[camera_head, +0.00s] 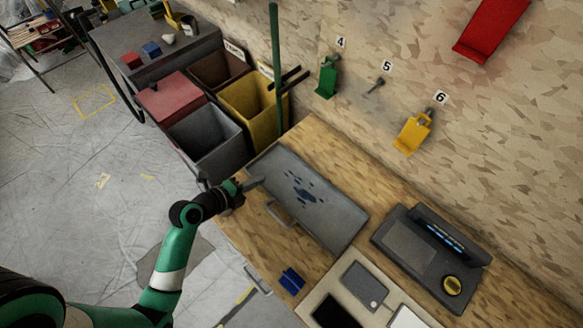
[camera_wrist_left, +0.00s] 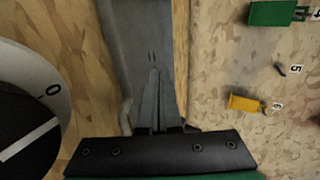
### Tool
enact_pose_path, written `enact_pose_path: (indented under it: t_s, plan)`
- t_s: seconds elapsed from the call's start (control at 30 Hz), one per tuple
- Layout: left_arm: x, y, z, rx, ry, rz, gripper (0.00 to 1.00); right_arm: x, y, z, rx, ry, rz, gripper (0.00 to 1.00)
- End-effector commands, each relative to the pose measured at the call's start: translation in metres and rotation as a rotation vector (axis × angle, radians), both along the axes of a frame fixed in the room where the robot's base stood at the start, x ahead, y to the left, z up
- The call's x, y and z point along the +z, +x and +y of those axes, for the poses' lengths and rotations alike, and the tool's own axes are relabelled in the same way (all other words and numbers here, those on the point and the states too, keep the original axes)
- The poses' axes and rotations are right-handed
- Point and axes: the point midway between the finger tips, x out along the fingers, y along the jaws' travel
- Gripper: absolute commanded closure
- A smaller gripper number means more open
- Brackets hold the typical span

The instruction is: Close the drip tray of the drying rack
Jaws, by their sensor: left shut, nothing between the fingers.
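A grey rectangular tray-like unit (camera_head: 335,213) with a raised rim and dark blue marks or holes lies on the wooden bench, and I take it for the drying rack with its drip tray. A metal handle (camera_head: 282,214) is on its front long side. I cannot tell how far the drip tray is out. My left gripper (camera_head: 256,183) is shut and empty at the rack's left end, its tips over or against the rim; contact is unclear. In the left wrist view the shut fingers (camera_wrist_left: 154,75) point along the grey surface (camera_wrist_left: 135,25). My right gripper is out of view.
Grey (camera_head: 205,138) and yellow (camera_head: 250,105) bins stand beyond the bench's left end. A dark device (camera_head: 408,245) is right of the rack. A small blue object (camera_head: 291,280) lies in front. A dial (camera_wrist_left: 30,120) is close at left in the wrist view.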

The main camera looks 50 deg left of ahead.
Motion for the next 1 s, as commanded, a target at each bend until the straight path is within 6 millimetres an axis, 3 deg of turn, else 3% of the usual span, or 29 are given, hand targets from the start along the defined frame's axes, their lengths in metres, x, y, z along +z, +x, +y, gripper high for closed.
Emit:
enact_pose_path:
  t_s: [0.03, 0.17, 0.5, 0.6, 0.8, 1.0]
  plan:
    - [-0.009, 0.012, 0.0, -0.005, 0.002, -0.005, 1.0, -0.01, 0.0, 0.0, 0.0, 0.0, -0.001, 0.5]
    - [-0.019, 0.036, 0.002, -0.004, 0.001, -0.002, 1.0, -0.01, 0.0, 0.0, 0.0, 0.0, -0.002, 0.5]
    - [-0.058, 0.1, 0.008, -0.002, 0.0, -0.002, 1.0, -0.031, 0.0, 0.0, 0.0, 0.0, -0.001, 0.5]
    - [-0.059, 0.119, 0.01, -0.002, 0.002, -0.004, 1.0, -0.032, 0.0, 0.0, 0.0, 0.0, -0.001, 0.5]
    - [-0.059, 0.141, 0.012, -0.001, 0.001, -0.002, 1.0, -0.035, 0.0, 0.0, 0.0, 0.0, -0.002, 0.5]
    - [-0.059, 0.145, 0.013, 0.001, 0.001, -0.002, 1.0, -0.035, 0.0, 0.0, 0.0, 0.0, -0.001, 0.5]
